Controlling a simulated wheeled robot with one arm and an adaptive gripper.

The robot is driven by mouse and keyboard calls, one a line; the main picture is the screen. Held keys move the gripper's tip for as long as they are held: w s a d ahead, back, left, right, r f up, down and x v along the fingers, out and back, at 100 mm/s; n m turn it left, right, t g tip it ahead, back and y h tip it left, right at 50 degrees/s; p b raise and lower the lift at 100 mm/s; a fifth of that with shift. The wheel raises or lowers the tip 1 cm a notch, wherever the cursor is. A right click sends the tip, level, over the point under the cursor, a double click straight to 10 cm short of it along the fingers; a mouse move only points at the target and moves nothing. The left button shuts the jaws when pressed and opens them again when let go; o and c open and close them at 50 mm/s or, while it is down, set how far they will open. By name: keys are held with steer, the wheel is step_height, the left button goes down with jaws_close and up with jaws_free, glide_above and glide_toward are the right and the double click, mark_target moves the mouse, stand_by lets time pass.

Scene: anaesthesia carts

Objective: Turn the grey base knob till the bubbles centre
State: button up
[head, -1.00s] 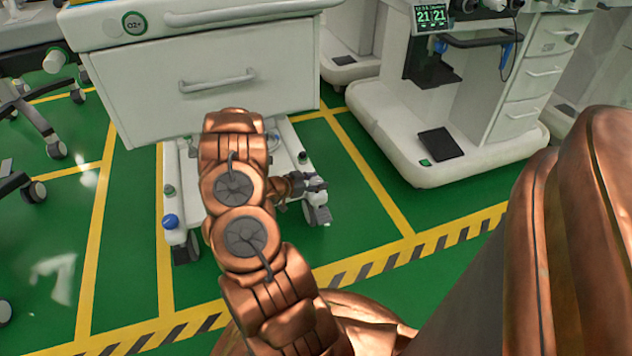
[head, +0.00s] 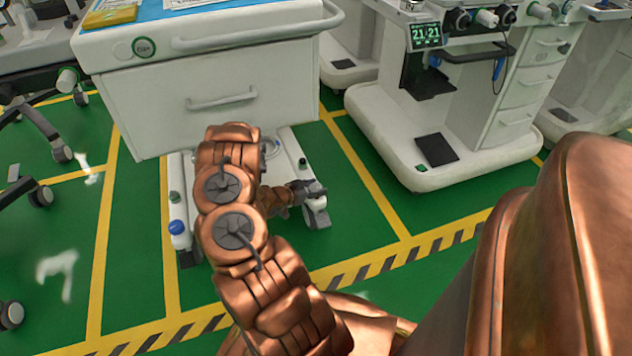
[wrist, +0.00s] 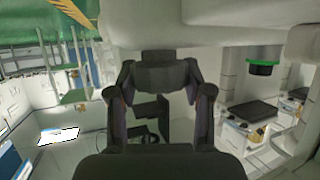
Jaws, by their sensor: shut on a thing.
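A white cart (head: 150,105) with one wide drawer stands in front of me on a low white base (head: 290,150). My gripper (head: 312,190) is low at the right front corner of the base, by a caster. In the wrist view my gripper (wrist: 160,75) has its dark fingers drawn together on a dark piece under a pale overhanging surface. This appears to be the grey base knob, mostly hidden by the fingers. I cannot make out any bubbles in either view.
The cart's blue top (head: 165,10) bears a yellow item (head: 112,14). Another white cart (head: 420,175) with a green-lit display (head: 426,35) stands to the right. A wheeled stand (head: 45,125) is at the left. Green floor is open in front.

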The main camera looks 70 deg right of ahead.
steer(key=shift+w+r+p, duration=0.1)
steer(key=shift+w+p, duration=0.1)
steer(key=shift+p, duration=0.55)
steer(key=o, duration=0.9)
steer(key=shift+o, duration=1.3)
steer(key=shift+s, duration=0.15)
steer(key=v, duration=1.2)
steer(key=shift+s, duration=0.1)
